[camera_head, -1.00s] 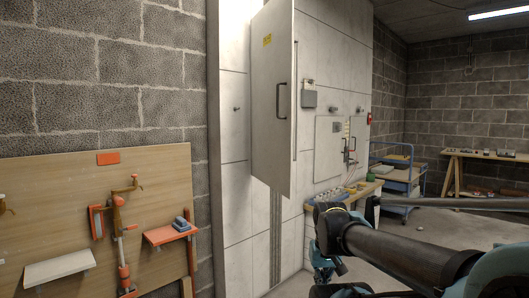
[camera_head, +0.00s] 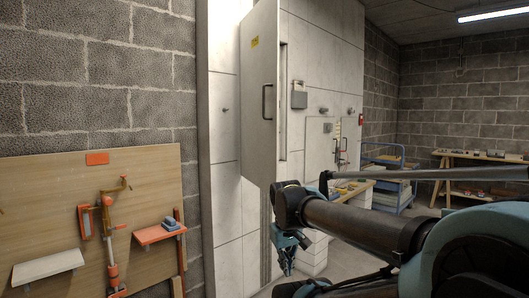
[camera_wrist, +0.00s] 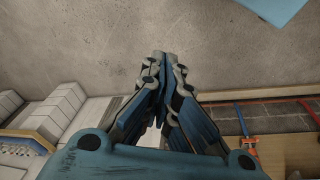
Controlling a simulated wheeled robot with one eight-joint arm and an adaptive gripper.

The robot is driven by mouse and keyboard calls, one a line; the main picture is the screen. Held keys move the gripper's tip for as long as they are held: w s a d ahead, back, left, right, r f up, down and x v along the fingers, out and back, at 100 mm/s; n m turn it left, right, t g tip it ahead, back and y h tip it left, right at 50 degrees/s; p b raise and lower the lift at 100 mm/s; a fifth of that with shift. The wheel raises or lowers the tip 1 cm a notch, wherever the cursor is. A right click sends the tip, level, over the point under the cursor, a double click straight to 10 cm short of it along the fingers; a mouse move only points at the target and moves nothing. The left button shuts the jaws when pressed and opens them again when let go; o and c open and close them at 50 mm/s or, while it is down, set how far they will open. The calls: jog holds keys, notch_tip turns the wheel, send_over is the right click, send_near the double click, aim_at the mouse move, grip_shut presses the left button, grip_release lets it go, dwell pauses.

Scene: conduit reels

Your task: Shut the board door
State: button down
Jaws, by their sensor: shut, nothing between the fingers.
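The board door (camera_head: 258,75) is a tall light grey panel with a yellow label and a dark handle (camera_head: 267,103). In the head view it stands out from the white wall, seen at a slant, and looks open. What lies behind it is mostly hidden. My gripper (camera_head: 286,264) points down, below and to the right of the door, apart from it and from the handle. In the wrist view my gripper (camera_wrist: 160,60) has its fingers together and empty, above the grey floor. The door does not show there.
A wooden panel (camera_head: 60,210) with orange fittings and small shelves stands at the left. A blue trolley (camera_head: 388,175) and a wooden workbench (camera_head: 470,160) are at the back right. White blocks (camera_wrist: 62,108) lie at the left of the wrist view. Grey floor is open at the right.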

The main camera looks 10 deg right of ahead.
jog(key=w+a+r+n+h, duration=0.1)
jog(key=w+r+n+h, duration=0.1)
jog(key=w+r+n, duration=0.55)
jog(key=w+r+n+h, duration=0.2)
jog(key=w+r, duration=0.6)
jog(key=r, duration=0.7)
jog(key=w+a+r+n+h, duration=0.2)
jog(key=w+a+r+n, duration=0.3)
jog(key=w+r, duration=0.25)
jog(key=w+a+r+n+h, duration=0.2)
jog(key=w+a+r+n, duration=0.2)
jog(key=w+a+r, duration=0.4)
send_near(274, 156)
notch_tip(274, 156, down, 4)
jog(key=d, duration=0.2)
jog(key=shift+w+d+r, duration=0.2)
jog(key=shift+w+d, duration=0.1)
jog(key=shift+d, duration=0.25)
jog(key=shift+t, duration=0.3)
